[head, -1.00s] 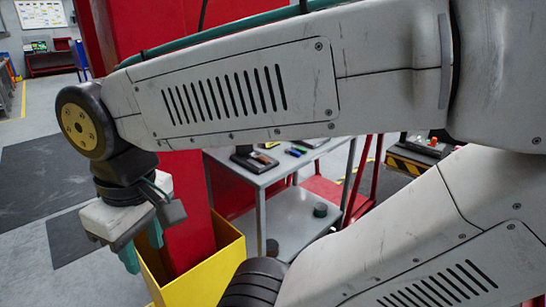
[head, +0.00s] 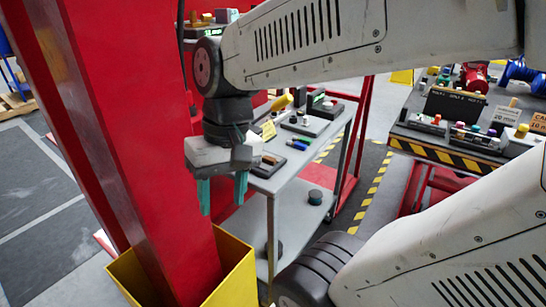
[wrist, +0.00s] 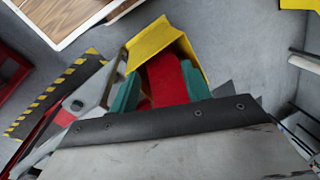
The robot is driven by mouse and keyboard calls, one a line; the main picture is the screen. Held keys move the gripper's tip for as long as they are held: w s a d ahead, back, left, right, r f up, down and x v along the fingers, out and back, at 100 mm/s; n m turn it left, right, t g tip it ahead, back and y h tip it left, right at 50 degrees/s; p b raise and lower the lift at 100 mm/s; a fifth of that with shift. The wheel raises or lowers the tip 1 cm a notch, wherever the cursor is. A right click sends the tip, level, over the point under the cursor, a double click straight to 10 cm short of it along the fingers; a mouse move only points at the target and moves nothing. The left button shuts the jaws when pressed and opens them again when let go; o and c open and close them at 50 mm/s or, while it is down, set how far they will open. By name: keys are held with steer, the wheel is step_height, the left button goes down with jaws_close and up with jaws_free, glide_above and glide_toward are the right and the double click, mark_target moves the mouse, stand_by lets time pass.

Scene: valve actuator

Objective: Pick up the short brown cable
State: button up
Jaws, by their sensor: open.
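I cannot make out the short brown cable in either view. My gripper (head: 222,192) hangs with its teal fingers pointing down, beside the red column and left of the grey table's near edge. The fingers are apart with nothing visible between them. In the wrist view my gripper (wrist: 160,92) shows its two teal fingers spread, with the red column and yellow guard beyond. Small items lie on the grey table (head: 262,184), too small to identify for certain.
A red column (head: 150,150) stands close on the left, with a yellow guard (head: 238,270) around its foot. A hazard-striped bench (head: 450,155) with several controls is at the right. Dark round pieces (head: 315,197) sit on the table's lower shelf. Grey floor lies open at the left.

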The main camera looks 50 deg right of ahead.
steer(key=w+d+f+m+t+y, duration=0.1)
steer(key=w+d+f+m+y, duration=0.2)
steer(key=w+d+m+y, duration=0.35)
steer(key=m+t+h, duration=0.5)
steer(key=m+t, duration=0.8)
steer(key=m, duration=1)
glide_toward(266, 157)
steer(key=shift+w+r+y, duration=0.15)
steer(key=shift+w+y, duration=0.1)
steer(key=shift+w, duration=0.35)
steer(key=x, duration=0.7)
steer(key=shift+f, duration=0.3)
jaws_close()
